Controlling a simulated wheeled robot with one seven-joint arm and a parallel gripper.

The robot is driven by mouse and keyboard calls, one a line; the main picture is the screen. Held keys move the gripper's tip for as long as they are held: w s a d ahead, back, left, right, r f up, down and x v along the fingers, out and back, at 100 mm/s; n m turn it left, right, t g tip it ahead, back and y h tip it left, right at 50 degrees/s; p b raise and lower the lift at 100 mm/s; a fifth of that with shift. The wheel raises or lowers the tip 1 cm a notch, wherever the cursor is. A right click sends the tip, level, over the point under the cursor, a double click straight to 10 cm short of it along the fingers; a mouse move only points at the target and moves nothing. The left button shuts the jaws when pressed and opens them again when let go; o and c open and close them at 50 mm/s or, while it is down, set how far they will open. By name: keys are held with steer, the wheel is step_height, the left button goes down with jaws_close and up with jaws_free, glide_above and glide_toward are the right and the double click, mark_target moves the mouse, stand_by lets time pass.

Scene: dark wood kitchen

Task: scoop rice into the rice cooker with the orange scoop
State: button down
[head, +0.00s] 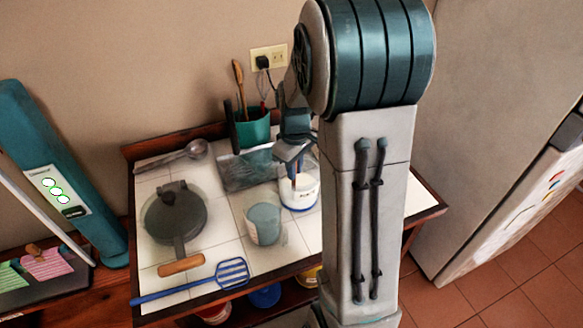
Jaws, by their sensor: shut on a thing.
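My gripper (293,160) is over the right part of the tiled table, shut on a thin orange-brown handle, which looks like the orange scoop (294,176). The scoop points down into a small round white container with a blue band (300,199). Its lower end is hidden inside the container. White content shows in the container, but I cannot tell whether it is rice. No thing in view is clearly a rice cooker. My arm covers the table's right part.
On the tiled table stand a grey translucent cup (263,223), a grey box (247,169), a teal utensil holder (252,130) and a dark round pan (174,216). A metal ladle (180,155) and a blue spatula (200,283) lie there. A fridge (490,120) stands at right.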

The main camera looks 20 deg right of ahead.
steer(key=shift+w+d+r+p, duration=0.1)
steer(key=shift+d+r+p, duration=0.1)
steer(key=shift+r+p, duration=0.55)
steer(key=r+p, duration=0.2)
steer(key=r, duration=0.1)
steer(key=r+p, duration=0.2)
steer(key=r, duration=0.1)
steer(key=r+p, duration=0.1)
steer(key=r, duration=0.2)
steer(key=shift+a+r+p, duration=0.15)
steer(key=shift+a+p, duration=0.1)
steer(key=shift+p, duration=0.15)
step_height(320, 180, up, 6)
steer(key=shift+s+a, duration=0.25)
steer(key=shift+s, duration=0.05)
